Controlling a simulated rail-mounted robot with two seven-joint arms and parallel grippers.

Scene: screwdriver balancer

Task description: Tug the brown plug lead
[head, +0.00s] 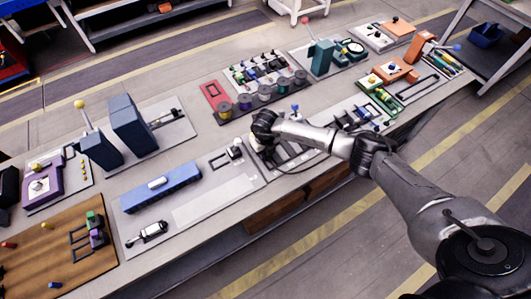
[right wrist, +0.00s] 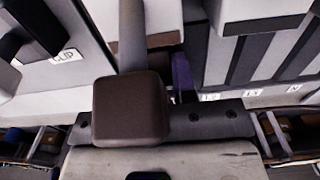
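A brown block (right wrist: 130,108), which looks like the brown plug, is close in front of my right gripper in the right wrist view. A grey lead or strap (right wrist: 132,35) runs up from it. In the head view my right gripper (head: 262,128) is low over the middle of the bench, by a board with dark bars (head: 290,152). The gripper and wrist hide the plug there. The fingertips cannot be made out, so whether they hold the plug is unclear. My left gripper is in neither view.
A board with a blue bar (head: 160,187) lies left of the gripper. A rack with several coloured spools (head: 265,92) stands behind it. A teal lever station (head: 320,57) stands further back. White labels, one reading CLIP (right wrist: 64,56), show in the wrist view.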

